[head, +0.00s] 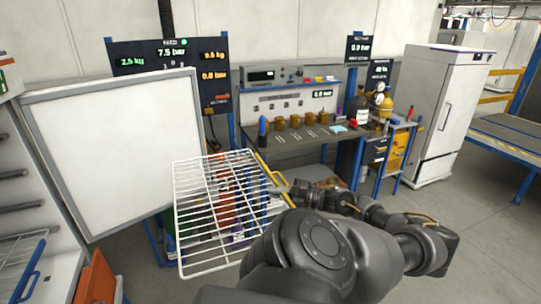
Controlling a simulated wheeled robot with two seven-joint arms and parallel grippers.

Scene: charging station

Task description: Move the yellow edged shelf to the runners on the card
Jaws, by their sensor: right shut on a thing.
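A white wire shelf (215,205) with a yellow edge strip (266,170) is held in the air, tilted, in front of the open cabinet door. My right gripper (286,188) is shut on the shelf at its right, yellow-edged side; my dark arm partly hides the grip. At the left is an open white cabinet (40,185) with dark runners (14,174) on its inner wall. A blue-edged wire shelf (18,262) sits low in it. I cannot make out a card with readable runner markings. My left gripper is not in view.
The white cabinet door (115,145) stands open behind the shelf. A workbench (300,142) with brass parts is at the back, beside a gas cylinder (357,115). A tall white cabinet (445,110) stands right. An orange bin (97,280) is at lower left. Floor at right is clear.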

